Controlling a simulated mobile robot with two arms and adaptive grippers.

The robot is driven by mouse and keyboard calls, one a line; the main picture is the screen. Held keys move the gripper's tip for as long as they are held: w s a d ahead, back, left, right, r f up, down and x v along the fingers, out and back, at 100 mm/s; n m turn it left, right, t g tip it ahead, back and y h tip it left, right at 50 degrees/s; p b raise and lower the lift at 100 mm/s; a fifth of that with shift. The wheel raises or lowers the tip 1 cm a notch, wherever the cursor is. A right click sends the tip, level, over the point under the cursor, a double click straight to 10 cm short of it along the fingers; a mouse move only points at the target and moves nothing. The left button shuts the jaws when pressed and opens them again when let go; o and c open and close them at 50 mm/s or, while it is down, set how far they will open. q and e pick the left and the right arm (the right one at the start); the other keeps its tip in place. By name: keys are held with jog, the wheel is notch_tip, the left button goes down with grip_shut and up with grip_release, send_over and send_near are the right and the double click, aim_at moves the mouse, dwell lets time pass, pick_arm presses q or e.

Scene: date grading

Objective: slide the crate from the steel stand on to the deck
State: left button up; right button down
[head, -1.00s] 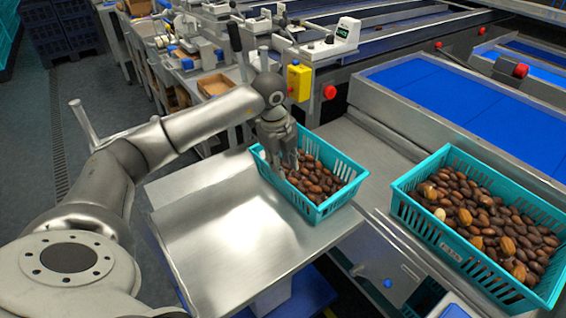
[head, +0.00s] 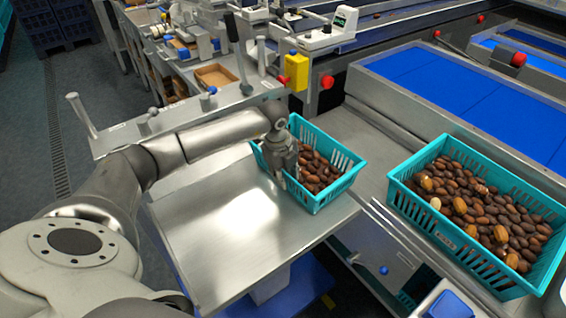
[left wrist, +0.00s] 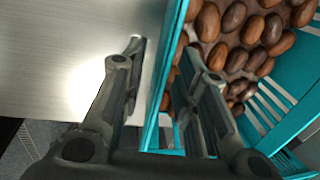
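A teal slatted crate (head: 335,195) holding brown dates stands at the far right part of the steel stand (head: 235,235), beside the steel deck (head: 365,165). I cannot tell whether its far end overlaps the deck. My left gripper (head: 283,172) is at the crate's left wall. In the left wrist view, its fingers (left wrist: 165,85) are apart, with the crate's wall (left wrist: 168,70) between them. One finger is outside over the bare steel, the other inside beside the dates. Whether either touches the wall is unclear. My right gripper is not in view.
A second teal crate (head: 455,245) full of dates stands on the right. Behind the deck run blue belts (head: 450,90). A yellow box (head: 297,72) and a red button (head: 327,82) are just beyond the crate. The stand's near left part is bare.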

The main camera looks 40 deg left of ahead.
pick_arm(q)
jog(key=shift+w+f, duration=0.15)
jog(key=shift+f, duration=0.65)
grip_shut()
